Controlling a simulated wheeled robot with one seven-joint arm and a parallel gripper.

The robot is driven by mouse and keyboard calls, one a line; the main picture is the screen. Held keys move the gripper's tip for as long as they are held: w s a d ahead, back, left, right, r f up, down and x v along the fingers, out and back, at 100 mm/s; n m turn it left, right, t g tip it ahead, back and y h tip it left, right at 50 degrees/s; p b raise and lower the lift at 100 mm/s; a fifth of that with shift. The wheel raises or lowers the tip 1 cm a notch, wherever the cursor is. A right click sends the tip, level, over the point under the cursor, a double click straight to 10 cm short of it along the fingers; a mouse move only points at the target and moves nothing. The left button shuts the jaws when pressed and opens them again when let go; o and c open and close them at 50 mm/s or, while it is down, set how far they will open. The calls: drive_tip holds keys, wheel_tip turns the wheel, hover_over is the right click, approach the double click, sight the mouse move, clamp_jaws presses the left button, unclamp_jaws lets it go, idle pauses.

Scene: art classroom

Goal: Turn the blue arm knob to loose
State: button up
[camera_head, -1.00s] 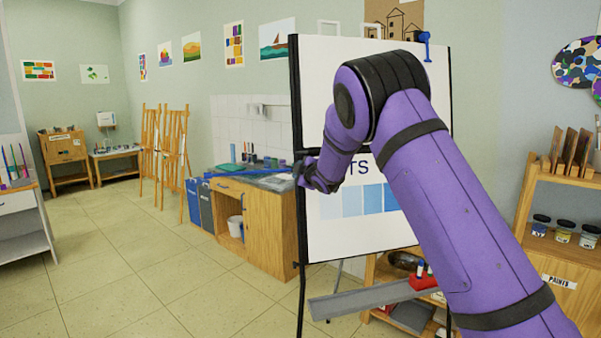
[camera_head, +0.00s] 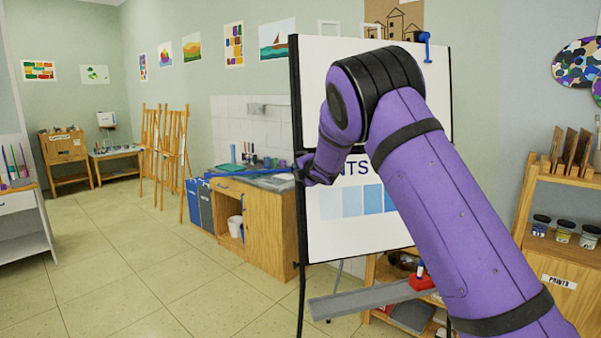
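The white easel board (camera_head: 325,235) stands in the middle, in a black frame. A thin blue arm (camera_head: 245,173) sticks out to the left from its left edge. My gripper (camera_head: 306,175) is at that edge, where the blue arm meets the frame. The knob of this arm cannot be made out there; my gripper and wrist cover the spot. Whether the fingers touch it or are shut cannot be told. Another blue arm piece (camera_head: 426,46) stands at the board's top right corner, away from my gripper.
A grey tray (camera_head: 365,300) juts out below the board, with a red block (camera_head: 421,280) at its right end. A wooden sink cabinet (camera_head: 265,232) stands behind on the left, a paint shelf (camera_head: 560,250) on the right. The tiled floor (camera_head: 130,270) at left is clear.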

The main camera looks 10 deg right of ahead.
drive_tip(key=shift+f, duration=0.15)
idle(0.4)
drive_tip(key=o, duration=0.9)
drive_tip(key=v, duration=1.1)
drive_tip(key=shift+w, duration=0.1)
